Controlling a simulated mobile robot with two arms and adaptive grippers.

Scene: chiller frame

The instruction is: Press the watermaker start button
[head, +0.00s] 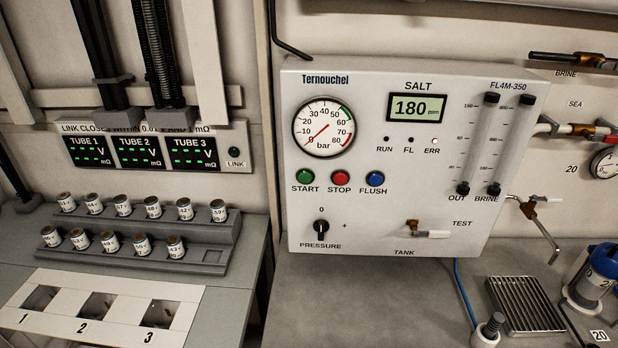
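The watermaker panel (465,225) is a white box on the wall, labelled Ternouchel, right of the middle in the head view. Its green START button (305,177) sits below the round bar gauge (323,127). The red STOP button (341,178) and blue FLUSH button (375,179) are in the same row to its right. The SALT display (415,107) reads 180. Of the lamps under it, the ERR lamp (435,141) looks pale and bright, while RUN and FL look dark. The gauge needle points to the low end. Neither gripper is in view.
A stepped rack (205,257) with several small labelled cells stands at the left, with a three-slot plate (60,318) before it. A metal grate (525,304) and a blue-topped container (596,273) are at the right. Pipes and valves stick out at the right. The grey counter below the panel is mostly clear.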

